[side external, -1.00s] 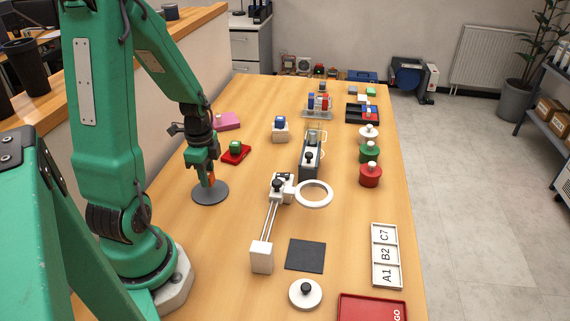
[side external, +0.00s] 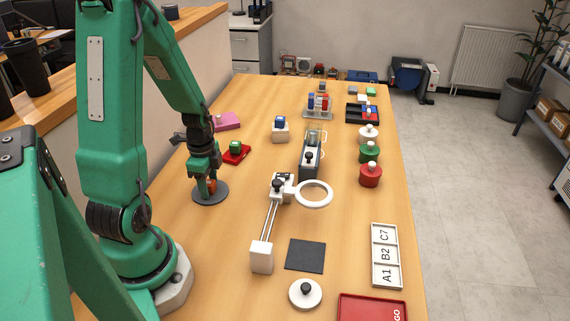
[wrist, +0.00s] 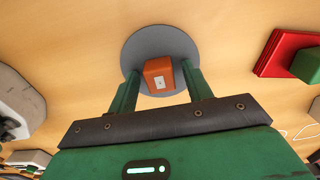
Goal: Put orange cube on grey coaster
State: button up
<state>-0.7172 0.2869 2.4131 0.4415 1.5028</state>
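The orange cube (wrist: 159,75) sits on the round grey coaster (wrist: 135,47), a little off its middle toward my gripper in the wrist view. In the side view the cube (side external: 211,186) shows low at my fingertips, over the coaster (side external: 210,199). My gripper (wrist: 162,76) is open, with one finger on each side of the cube. A gap shows between each finger and the cube in the wrist view. The fingers hide part of the cube in the side view.
A white stand with a ring (side external: 314,194) is to the right. A dark square mat (side external: 305,255) lies nearer. Bare table surrounds the coaster.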

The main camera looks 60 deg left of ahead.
aim_at(208, 182)
jog(key=shift+r, duration=0.1)
notch_tip(208, 182, up, 12)
dwell(1.0)
dwell(0.5)
jog(key=d+r+n+t, duration=0.2)
jog(key=d+r+n, duration=0.2)
jog(key=d, duration=0.5)
jog(key=d+r+n+t, duration=0.3)
jog(key=d+r+n, duration=0.2)
jog(key=d, duration=0.5)
notch_tip(208, 182, up, 2)
jog(key=shift+d+r+t, duration=0.2)
jog(key=shift+r+t, duration=0.05)
jog(key=shift+t, duration=0.05)
